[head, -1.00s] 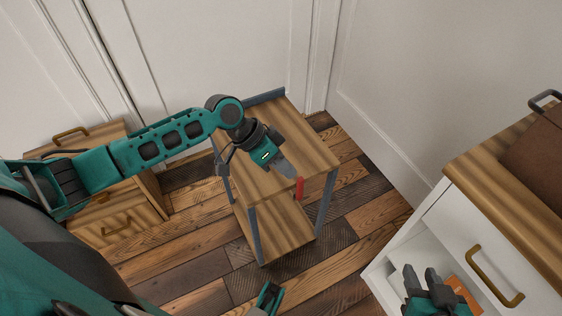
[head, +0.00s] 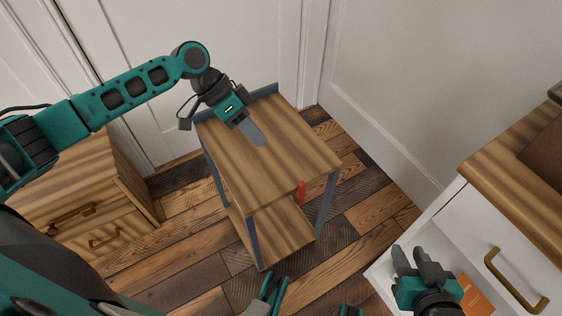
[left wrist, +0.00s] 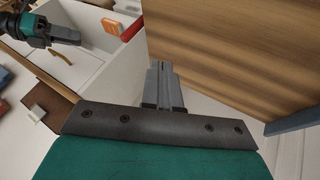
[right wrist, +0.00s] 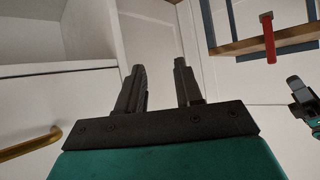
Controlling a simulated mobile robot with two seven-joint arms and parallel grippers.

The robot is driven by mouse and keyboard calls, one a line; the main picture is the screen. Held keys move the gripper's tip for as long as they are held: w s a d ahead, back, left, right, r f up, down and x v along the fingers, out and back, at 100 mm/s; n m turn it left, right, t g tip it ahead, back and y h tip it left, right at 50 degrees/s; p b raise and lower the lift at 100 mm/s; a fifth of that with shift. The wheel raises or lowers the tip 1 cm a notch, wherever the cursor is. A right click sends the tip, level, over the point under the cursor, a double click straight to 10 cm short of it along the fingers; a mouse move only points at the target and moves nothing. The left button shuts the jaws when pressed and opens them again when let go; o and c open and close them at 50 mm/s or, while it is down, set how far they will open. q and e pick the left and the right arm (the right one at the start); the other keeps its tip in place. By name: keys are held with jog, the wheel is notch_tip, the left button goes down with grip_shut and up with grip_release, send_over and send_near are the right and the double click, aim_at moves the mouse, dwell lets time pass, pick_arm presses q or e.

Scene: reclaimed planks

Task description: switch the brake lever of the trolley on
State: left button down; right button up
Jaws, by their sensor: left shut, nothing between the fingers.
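The trolley (head: 270,150) is a two-tier wooden cart with blue-grey metal legs, standing on the plank floor. Its red brake lever (head: 301,193) hangs at the front edge of the top, near the right front leg. The lever also shows in the right wrist view (right wrist: 268,38), pointing down. My left gripper (head: 256,136) is shut and empty, above the far part of the trolley top, well apart from the lever. In the left wrist view its fingers (left wrist: 163,85) are together beside the wooden top. My right gripper (head: 420,258) is open and empty, over the white drawer.
A white cabinet with an open drawer (head: 385,272) and a brass handle (head: 515,282) stands at the right; an orange item (head: 475,295) lies in the drawer. A wooden drawer unit (head: 75,190) stands at the left. Walls close off the back.

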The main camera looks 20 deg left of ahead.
pick_arm(q)
jog(key=b, duration=0.3)
send_near(289, 184)
jog(key=d+f, duration=0.1)
jog(key=w+d+f, duration=0.1)
jog(key=f, duration=0.1)
jog(key=w+d+f, duration=0.1)
jog(key=shift+w+f, duration=0.2)
jog(key=shift+w, duration=0.05)
jog(key=shift+s+d, duration=1.25)
jog(key=shift+d, duration=0.3)
jog(key=shift+r, duration=0.1)
